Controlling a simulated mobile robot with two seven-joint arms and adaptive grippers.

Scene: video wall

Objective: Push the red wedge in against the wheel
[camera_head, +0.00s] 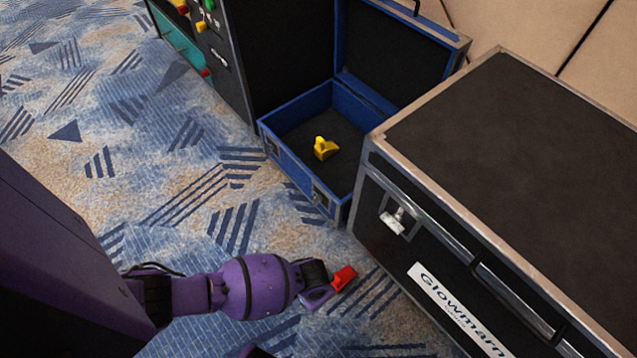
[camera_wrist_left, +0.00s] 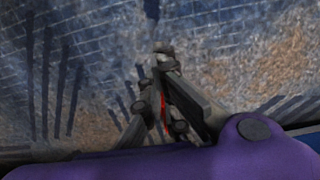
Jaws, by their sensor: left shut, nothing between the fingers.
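The red wedge (camera_head: 344,277) is on the patterned carpet in the head view, close to the lower left corner of the large black case. My left gripper (camera_head: 322,284) is just left of the wedge, low over the floor; I cannot tell whether it touches it. In the left wrist view the fingers of the left gripper (camera_wrist_left: 163,58) are closed together with nothing held between them. A thin strip of red (camera_wrist_left: 163,104) shows behind the fingers there. I cannot make out a wheel in either view. My right gripper is not in view.
The large black case (camera_head: 510,130) with metal edges and a white label fills the right side. Behind it an open blue case (camera_head: 285,168) holds a yellow object (camera_head: 325,148). A dark cabinet (camera_head: 225,60) stands at the top. The carpet (camera_head: 130,190) to the left is clear.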

